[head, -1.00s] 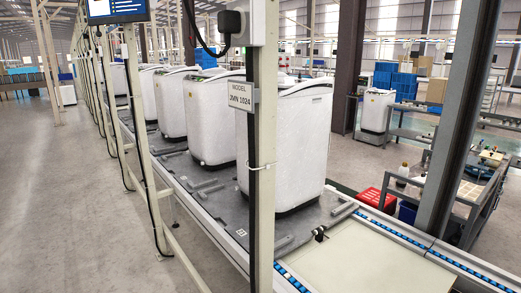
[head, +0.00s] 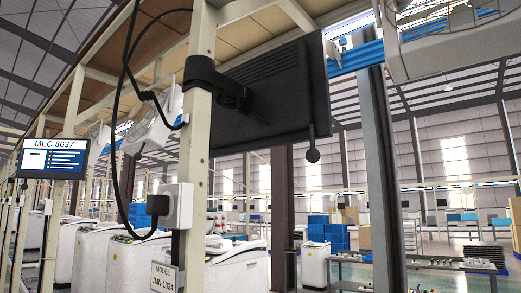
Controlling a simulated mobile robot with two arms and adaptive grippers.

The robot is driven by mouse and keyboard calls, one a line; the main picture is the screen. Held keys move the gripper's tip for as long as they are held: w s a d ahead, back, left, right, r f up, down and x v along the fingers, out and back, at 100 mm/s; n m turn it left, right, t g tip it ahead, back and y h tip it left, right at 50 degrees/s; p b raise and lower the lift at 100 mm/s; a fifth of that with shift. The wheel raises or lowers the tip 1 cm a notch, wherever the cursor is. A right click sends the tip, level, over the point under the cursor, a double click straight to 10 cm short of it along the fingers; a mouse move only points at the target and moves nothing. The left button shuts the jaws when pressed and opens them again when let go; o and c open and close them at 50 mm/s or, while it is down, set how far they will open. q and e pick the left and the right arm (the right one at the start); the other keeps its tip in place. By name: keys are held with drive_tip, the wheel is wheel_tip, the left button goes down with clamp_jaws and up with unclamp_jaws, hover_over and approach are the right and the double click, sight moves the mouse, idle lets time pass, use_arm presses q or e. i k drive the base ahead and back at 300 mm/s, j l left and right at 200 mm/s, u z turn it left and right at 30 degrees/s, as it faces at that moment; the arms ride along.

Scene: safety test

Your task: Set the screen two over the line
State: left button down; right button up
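A dark screen (head: 275,90) hangs in the upper middle of the head view, clamped to a cream post (head: 199,120) by a black bracket. It shows at a steep angle and I see no lit picture on it. A second screen (head: 54,160), lit blue and reading "MLC 8637", is fixed farther left along the line. Below them stands the line's row of white washing machines (head: 238,270), partly hidden by the post. Neither of my grippers is in view.
A white socket box (head: 176,206) with a looping black cable and a "MODEL JMN 1024" sign (head: 164,277) are on the post. A dark steel column (head: 380,180) stands to the right. Blue crates (head: 328,232) and work tables (head: 450,270) are behind.

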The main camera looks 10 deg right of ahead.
sight(46, 158)
drive_tip(key=i+j+u, duration=0.15)
drive_tip(key=i+j, duration=0.2)
drive_tip(key=i, duration=0.15)
drive_tip(key=i+j+u, duration=0.15)
drive_tip(key=i+j, duration=0.15)
drive_tip(key=i, duration=0.2)
drive_tip(key=i+j+u, duration=0.15)
drive_tip(key=i, duration=0.4)
drive_tip(key=i+j+u, duration=0.15)
drive_tip(key=i, duration=0.4)
drive_tip(key=i+j+u, duration=0.15)
drive_tip(key=i, duration=0.4)
